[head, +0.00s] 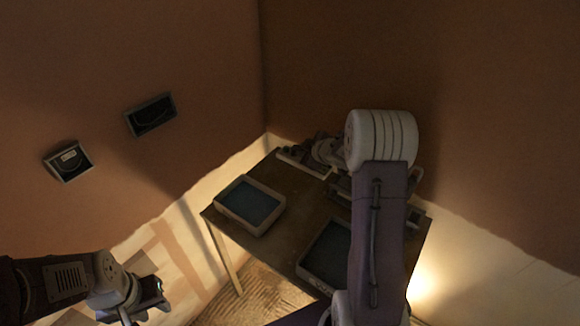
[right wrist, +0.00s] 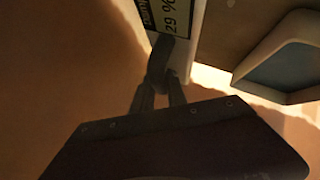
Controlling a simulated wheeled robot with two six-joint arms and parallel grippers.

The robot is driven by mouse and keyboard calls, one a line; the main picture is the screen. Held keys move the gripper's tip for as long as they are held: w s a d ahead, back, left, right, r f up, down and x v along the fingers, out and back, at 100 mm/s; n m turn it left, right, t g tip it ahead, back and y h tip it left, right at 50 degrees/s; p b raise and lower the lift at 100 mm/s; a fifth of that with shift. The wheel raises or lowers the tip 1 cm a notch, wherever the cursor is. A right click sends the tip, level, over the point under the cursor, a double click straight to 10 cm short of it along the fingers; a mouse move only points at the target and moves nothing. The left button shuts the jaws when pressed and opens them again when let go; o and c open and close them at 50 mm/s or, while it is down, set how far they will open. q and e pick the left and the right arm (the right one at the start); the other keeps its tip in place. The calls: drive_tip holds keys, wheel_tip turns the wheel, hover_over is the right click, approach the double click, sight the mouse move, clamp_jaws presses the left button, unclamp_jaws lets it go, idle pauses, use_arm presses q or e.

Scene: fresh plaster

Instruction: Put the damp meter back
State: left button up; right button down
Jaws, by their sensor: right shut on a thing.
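The damp meter (right wrist: 180,38) shows in the right wrist view as a pale body with a display reading 29 %. My right gripper (right wrist: 160,80) is shut on it by a dark, narrow part; the far end of the meter is out of frame. In the head view my right arm crosses the table, and its gripper is in a dim clutter near the far corner, where I cannot make out the meter clearly. My left gripper (head: 143,309) is low at the left, away from the table, its fingers partly cut off by the frame.
The brown table (head: 286,226) stands in the room corner. It bears a blue-lined tray (head: 250,204) at left and another (head: 326,254) nearer, partly behind my right arm. Two recessed boxes (head: 68,161) (head: 151,115) are on the left wall. Dim items lie at the table's back.

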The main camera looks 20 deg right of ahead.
sight(289, 150)
drive_tip(key=w+f, duration=0.1)
drive_tip(key=w, duration=0.1)
drive_tip(key=w+a+f, duration=0.1)
drive_tip(key=w, duration=0.1)
drive_tip(key=w+a+f, duration=0.1)
drive_tip(key=w+f, duration=0.1)
drive_tip(key=shift+w+a, duration=0.1)
drive_tip(key=shift+w, duration=0.2)
wheel_tip(289, 150, down, 4)
drive_tip(key=shift+s+r+b, duration=0.1)
drive_tip(key=shift+b, duration=1.1)
drive_tip(key=shift+f, duration=0.2)
drive_tip(key=c, duration=1.3)
unclamp_jaws()
drive_tip(key=p+v, duration=0.1)
drive_tip(key=v, duration=1.1)
drive_tip(key=shift+r, duration=0.1)
